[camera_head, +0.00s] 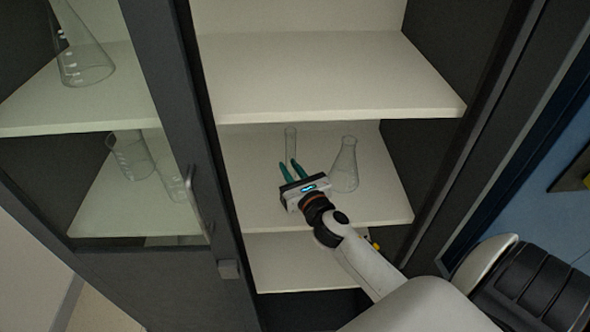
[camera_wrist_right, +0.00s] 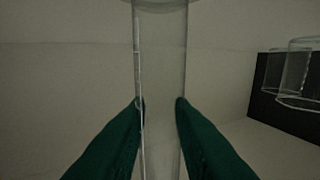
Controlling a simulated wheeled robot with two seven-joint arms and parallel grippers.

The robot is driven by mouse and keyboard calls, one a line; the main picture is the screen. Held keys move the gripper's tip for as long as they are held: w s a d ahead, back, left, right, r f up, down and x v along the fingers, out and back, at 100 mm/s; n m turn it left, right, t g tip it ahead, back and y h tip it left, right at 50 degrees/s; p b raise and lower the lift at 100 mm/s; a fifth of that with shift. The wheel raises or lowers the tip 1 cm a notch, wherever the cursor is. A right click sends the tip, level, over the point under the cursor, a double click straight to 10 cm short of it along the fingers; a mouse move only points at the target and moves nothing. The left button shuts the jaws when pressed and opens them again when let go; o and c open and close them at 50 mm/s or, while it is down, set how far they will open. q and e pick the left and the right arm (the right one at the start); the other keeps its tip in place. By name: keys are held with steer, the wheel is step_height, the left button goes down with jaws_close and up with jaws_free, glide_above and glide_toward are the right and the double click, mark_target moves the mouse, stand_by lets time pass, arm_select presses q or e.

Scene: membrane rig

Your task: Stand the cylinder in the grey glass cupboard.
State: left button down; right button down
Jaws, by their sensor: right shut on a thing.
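The glass cylinder (camera_head: 290,141) is a clear, narrow upright tube inside the grey glass cupboard (camera_head: 184,100), over the middle shelf. My right gripper (camera_head: 289,166) reaches in from the lower right with its green fingers on either side of the cylinder. In the right wrist view the fingers (camera_wrist_right: 160,104) are closed against both sides of the clear cylinder (camera_wrist_right: 162,60), which looks upright. Its foot is hidden, so I cannot tell whether it touches the shelf. My left gripper is not in view.
A conical flask (camera_head: 344,168) stands on the same shelf just right of my gripper. Beakers (camera_head: 131,155) show behind the glass door at left, and a larger flask (camera_head: 84,62) is above them. The upper shelf (camera_head: 320,80) is clear and overhangs the gripper's shelf.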

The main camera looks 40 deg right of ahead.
steer(key=shift+w+d+f, duration=0.15)
steer(key=shift+d, duration=0.05)
steer(key=c, duration=1.5)
jaws_free()
steer(key=shift+a, duration=0.3)
steer(key=shift+o, duration=1.2)
steer(key=shift+s+a+r, duration=0.15)
steer(key=shift+s+r, duration=0.1)
steer(key=shift+f, duration=0.1)
steer(key=shift+s+f, duration=0.1)
steer(key=s, duration=0.3)
steer(key=s+a+b, duration=0.1)
steer(key=s, duration=0.2)
steer(key=s+b, duration=0.1)
steer(key=s, duration=0.3)
steer(key=shift+a, duration=0.2)
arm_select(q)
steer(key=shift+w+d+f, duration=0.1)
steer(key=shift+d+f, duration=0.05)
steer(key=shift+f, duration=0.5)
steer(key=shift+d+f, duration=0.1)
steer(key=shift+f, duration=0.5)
arm_select(e)
steer(key=shift+s+a, duration=0.1)
steer(key=shift+s, duration=0.7)
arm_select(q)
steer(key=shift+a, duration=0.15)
